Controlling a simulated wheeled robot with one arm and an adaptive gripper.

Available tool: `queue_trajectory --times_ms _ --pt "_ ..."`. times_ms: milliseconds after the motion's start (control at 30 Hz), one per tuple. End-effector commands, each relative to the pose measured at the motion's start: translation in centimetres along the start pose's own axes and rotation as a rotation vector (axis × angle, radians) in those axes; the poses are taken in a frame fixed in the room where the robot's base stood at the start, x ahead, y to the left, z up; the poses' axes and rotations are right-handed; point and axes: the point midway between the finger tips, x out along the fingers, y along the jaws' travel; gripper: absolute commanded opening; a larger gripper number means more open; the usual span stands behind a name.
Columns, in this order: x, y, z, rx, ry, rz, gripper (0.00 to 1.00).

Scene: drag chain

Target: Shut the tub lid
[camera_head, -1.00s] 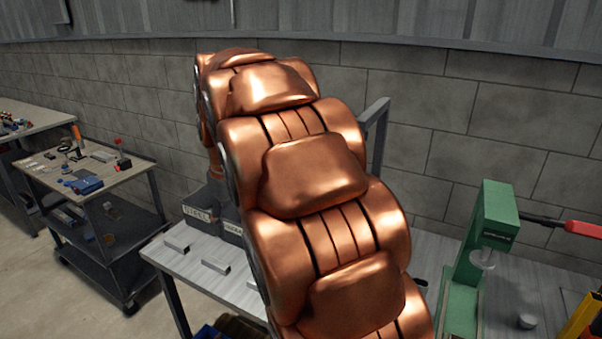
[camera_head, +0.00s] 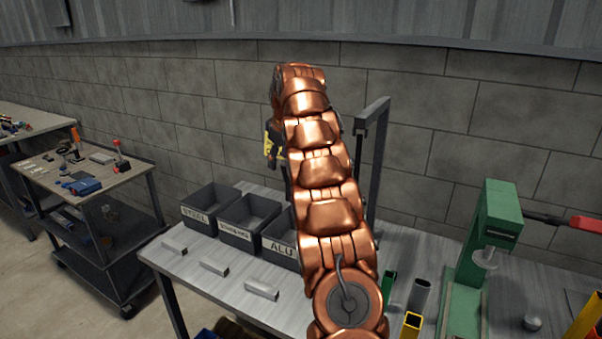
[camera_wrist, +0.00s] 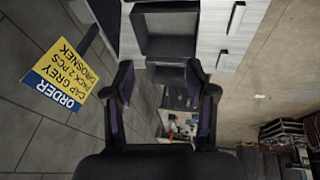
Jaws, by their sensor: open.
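I cannot make out a tub with a lid in either view. My gripper (camera_wrist: 164,82) is open and empty in the wrist view, with its two dark fingers apart. Between and above the fingers are open grey bins (camera_wrist: 197,38) on the pale bench, turned sideways in this view. In the head view my copper arm rises over the bench and hides part of its middle and back. Three open grey bins stand there in a row, labelled STEEL (camera_head: 195,216), a middle one (camera_head: 236,235) with a hard-to-read label, and ALU (camera_head: 281,249).
A yellow and blue order sign (camera_wrist: 66,75) stands left in the wrist view. Metal bars (camera_head: 214,267) lie before the bins. A grey frame (camera_head: 376,150) rises behind my arm. A green press (camera_head: 487,240) with a red handle (camera_head: 586,228) stands right. A tool cart (camera_head: 115,250) is left.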

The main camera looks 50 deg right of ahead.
Motion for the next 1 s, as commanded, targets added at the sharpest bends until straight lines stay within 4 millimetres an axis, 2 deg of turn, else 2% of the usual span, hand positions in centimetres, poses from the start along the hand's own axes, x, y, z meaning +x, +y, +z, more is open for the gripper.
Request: queue_trajectory --times_ms 33,200,400,667,767,1000 --pt "0.7 1.6 0.4 -0.012 0.015 0.012 0.56" --pt "2.2 5.5 1.7 -0.064 0.056 0.043 0.56" --pt "3.2 8.5 3.4 -0.11 0.09 0.068 0.56" --pt "3.7 9.7 4.1 -0.131 0.105 0.083 0.56" --pt "4.6 9.8 4.0 -0.131 0.104 0.083 0.56" --pt "8.1 10.0 3.6 -0.13 0.102 0.078 0.56"
